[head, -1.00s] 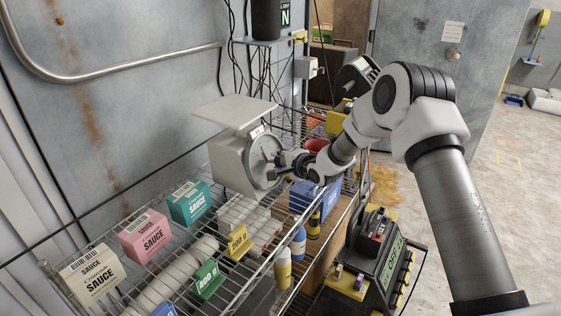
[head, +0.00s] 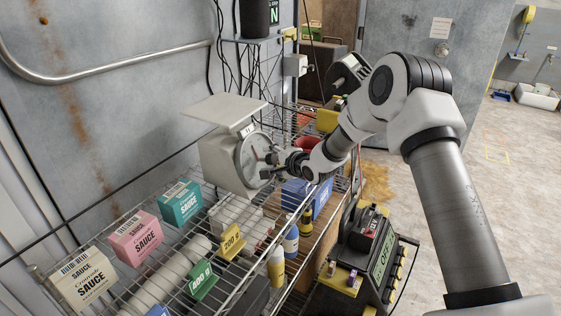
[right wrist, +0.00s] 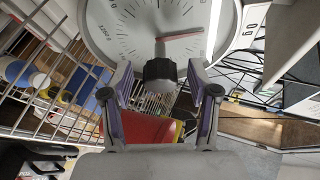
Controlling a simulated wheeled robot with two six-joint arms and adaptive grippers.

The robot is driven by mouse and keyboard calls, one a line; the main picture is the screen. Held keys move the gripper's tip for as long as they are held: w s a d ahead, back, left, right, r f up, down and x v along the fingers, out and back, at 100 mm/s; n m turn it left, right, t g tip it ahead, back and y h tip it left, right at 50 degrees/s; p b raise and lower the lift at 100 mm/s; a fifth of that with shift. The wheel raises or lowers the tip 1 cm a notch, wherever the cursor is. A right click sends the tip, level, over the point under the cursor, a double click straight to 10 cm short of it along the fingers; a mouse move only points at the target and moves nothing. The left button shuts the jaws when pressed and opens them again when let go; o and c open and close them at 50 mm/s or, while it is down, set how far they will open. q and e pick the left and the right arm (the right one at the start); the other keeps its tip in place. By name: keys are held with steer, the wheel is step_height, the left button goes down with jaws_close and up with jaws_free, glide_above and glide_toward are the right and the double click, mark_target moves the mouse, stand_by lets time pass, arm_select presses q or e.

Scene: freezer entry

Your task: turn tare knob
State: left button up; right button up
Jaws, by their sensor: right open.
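A pale grey scale (head: 222,160) with a flat pan (head: 222,111) on top stands on the wire shelf. Its round dial (head: 250,152) faces right. In the right wrist view the white dial face (right wrist: 125,25) shows a red pointer (right wrist: 183,37). The black tare knob (right wrist: 160,73) sits at the dial's lower edge. My right gripper (right wrist: 158,82) is open, with one finger on each side of the knob. Gaps show between knob and fingers in that view. The gripper (head: 270,164) hides the knob in the head view. My left gripper is out of view.
Sauce boxes in cream (head: 85,279), pink (head: 136,238) and teal (head: 181,203) stand on the shelf. Yellow (head: 233,241) and green (head: 202,281) tags hang along its front. Bottles (head: 277,268) stand below. Cables (head: 236,60) hang behind the scale.

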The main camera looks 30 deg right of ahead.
steer(key=v, duration=1)
steer(key=shift+s+r, duration=0.15)
steer(key=shift+s, duration=0.15)
steer(key=shift+w, duration=0.1)
